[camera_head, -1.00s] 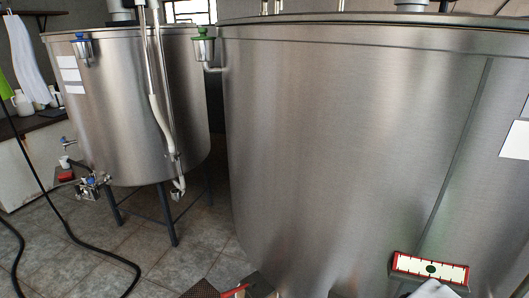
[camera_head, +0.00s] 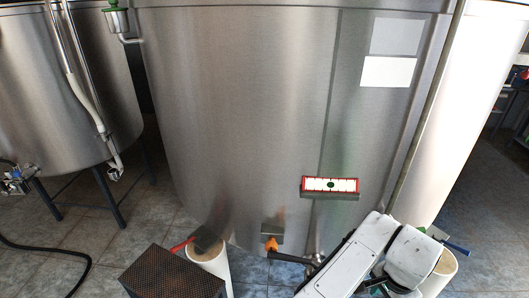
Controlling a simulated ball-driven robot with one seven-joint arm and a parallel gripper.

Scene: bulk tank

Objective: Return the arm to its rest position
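My white arm (camera_head: 360,255) shows at the bottom right, in front of the large steel tank (camera_head: 240,110). Its links are folded close together, low in the picture. A rounded white link (camera_head: 412,258) lies beside the longer one. I cannot make out my gripper's fingers; they are hidden or below the frame edge.
A red-framed gauge plate (camera_head: 331,185) sits on a ledge at the tank front. An orange-handled valve (camera_head: 271,244) is below. A white cylindrical stand (camera_head: 212,264) and a dark brown box (camera_head: 172,275) stand at the bottom. Tiled floor (camera_head: 110,245) is open at left, with a black hose (camera_head: 45,248).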

